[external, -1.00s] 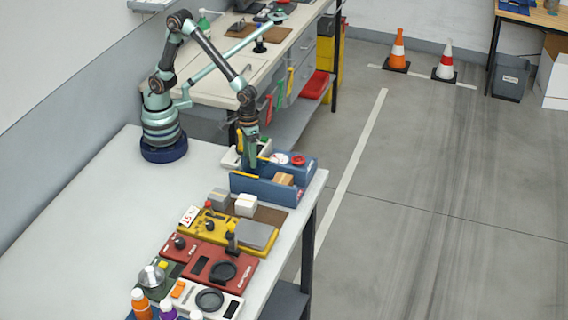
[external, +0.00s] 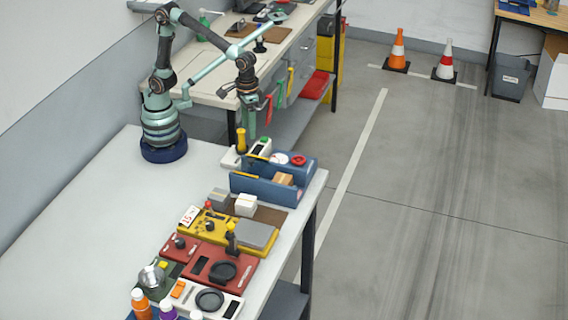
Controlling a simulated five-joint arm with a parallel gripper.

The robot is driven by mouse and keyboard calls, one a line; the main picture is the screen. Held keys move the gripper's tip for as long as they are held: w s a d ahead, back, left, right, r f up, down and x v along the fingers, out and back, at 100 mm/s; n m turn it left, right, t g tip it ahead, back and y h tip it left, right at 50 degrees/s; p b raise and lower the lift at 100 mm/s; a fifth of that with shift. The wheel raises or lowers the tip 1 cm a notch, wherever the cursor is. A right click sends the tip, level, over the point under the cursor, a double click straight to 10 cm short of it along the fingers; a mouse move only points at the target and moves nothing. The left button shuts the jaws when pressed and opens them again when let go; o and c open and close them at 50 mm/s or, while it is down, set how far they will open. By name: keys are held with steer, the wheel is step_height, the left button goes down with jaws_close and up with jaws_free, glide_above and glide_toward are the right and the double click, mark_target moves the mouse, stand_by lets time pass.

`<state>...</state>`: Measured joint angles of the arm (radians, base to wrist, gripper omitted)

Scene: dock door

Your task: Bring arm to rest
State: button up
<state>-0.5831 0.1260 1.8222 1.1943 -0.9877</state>
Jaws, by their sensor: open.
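My arm stands on a round dark blue base (external: 163,150) at the back left of the white table (external: 85,210). It is raised and bent, with the forearm reaching right. My gripper (external: 249,122) points down, open and empty, in the air above the back right part of the table. It is above and behind the blue tray (external: 262,188), apart from it. Its fingertips are small in this view.
The tray holds a tan block (external: 284,179). A white device with a yellow-topped handle (external: 241,141) stands behind it. Yellow (external: 215,231) and red (external: 212,268) panels and several bottles fill the front right. The left tabletop is clear. A workbench (external: 195,85) stands behind.

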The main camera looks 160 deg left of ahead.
steer(key=shift+r, duration=0.55)
steer(key=shift+d, duration=0.1)
steer(key=s+d+r+m+t, duration=0.1)
steer(key=s+d+m+t, duration=0.1)
steer(key=d+m, duration=0.7)
steer(key=s+d+r+m+t, duration=0.1)
steer(key=d+m+t, duration=0.2)
steer(key=d+m, duration=0.6)
steer(key=d, duration=0.3)
steer(key=shift+s+r+t, duration=0.25)
steer(key=shift+s+t, duration=0.05)
steer(key=shift+s, duration=0.05)
